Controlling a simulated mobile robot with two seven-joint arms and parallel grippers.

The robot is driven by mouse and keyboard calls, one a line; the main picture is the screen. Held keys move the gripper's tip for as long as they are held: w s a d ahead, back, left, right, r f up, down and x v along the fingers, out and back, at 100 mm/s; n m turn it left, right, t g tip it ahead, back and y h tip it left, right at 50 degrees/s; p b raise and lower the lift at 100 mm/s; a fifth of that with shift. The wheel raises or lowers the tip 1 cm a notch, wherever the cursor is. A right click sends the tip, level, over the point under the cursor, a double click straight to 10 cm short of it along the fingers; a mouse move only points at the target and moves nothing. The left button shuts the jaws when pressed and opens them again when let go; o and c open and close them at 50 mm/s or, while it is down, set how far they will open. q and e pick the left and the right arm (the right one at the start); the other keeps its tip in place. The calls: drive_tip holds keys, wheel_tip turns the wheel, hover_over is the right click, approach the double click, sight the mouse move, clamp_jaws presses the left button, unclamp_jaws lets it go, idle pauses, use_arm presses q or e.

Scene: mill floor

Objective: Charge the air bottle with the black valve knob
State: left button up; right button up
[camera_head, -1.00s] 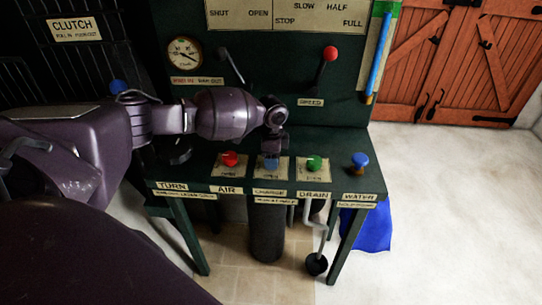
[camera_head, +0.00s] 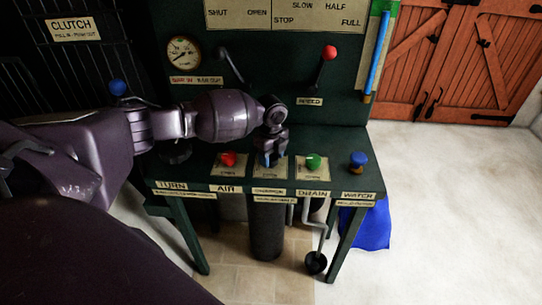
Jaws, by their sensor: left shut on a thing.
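My left gripper (camera_head: 270,159) points down at the middle of the bench top and is shut on the knob at the CHARGE plate (camera_head: 271,171). The fingers hide most of that knob, and I cannot make out its colour; a bluish patch shows at the fingertips. The air bottle, a dark upright cylinder (camera_head: 267,228), stands under the bench below this plate. A round white gauge (camera_head: 184,52) is on the panel at the upper left; I cannot read its value. My right gripper is out of view.
A red knob (camera_head: 228,159) stands close left of the gripper, a green knob (camera_head: 314,161) close right, and a blue knob (camera_head: 358,161) at the bench's right end. A red-tipped lever (camera_head: 328,54) rises on the panel behind.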

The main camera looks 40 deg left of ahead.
sight(271, 157)
use_arm(q)
drive_tip(key=shift+m, duration=0.3)
drive_tip(key=o, duration=0.9)
wheel_tip(271, 157, up, 11)
drive_tip(key=shift+f+p, duration=0.1)
drive_tip(key=shift+p, duration=0.65)
